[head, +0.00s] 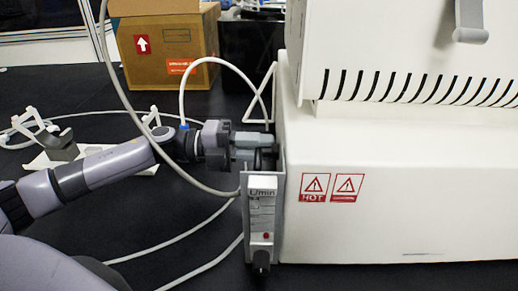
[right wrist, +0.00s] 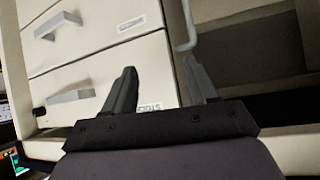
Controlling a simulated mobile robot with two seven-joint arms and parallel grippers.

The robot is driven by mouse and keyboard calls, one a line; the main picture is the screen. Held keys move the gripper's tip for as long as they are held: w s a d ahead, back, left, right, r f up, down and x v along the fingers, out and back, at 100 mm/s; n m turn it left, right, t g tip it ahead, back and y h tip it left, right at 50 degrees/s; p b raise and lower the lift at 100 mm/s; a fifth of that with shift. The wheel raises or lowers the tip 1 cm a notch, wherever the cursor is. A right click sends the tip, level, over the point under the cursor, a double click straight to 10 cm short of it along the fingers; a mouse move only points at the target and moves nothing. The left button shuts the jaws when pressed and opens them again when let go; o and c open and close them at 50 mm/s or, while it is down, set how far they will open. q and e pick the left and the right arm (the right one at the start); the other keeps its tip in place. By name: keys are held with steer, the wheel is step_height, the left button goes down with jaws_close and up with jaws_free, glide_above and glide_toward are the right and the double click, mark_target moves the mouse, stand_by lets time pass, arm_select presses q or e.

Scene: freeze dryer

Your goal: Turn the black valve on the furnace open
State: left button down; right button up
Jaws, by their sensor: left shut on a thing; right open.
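The white furnace (head: 400,200) fills the right of the head view. A flow meter panel marked L/min (head: 262,215) stands at its left side, with a small black knob (head: 262,258) at the bottom. My left gripper (head: 262,149) reaches in from the left, just above and behind this panel. Its fingers are shut on a dark part against the furnace's left side, which appears to be the black valve (head: 267,156). The fingers and the panel hide most of it, so its turn angle cannot be told. My right gripper (right wrist: 160,72) is open and empty in the right wrist view.
Pale hoses loop around my left arm and across the black table (head: 130,225). A white stand (head: 60,145) lies at the left, and a cardboard box (head: 167,45) is at the back. White drawers with grey handles (right wrist: 85,97) face my right gripper.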

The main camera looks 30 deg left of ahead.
stand_by(0.4)
arm_select(q)
steer(key=c, duration=1)
jaws_free()
steer(key=shift+c, duration=0.2)
steer(key=b+v, duration=0.1)
steer(key=v, duration=0.6)
steer(key=shift+a, duration=0.1)
steer(key=shift+s, duration=0.15)
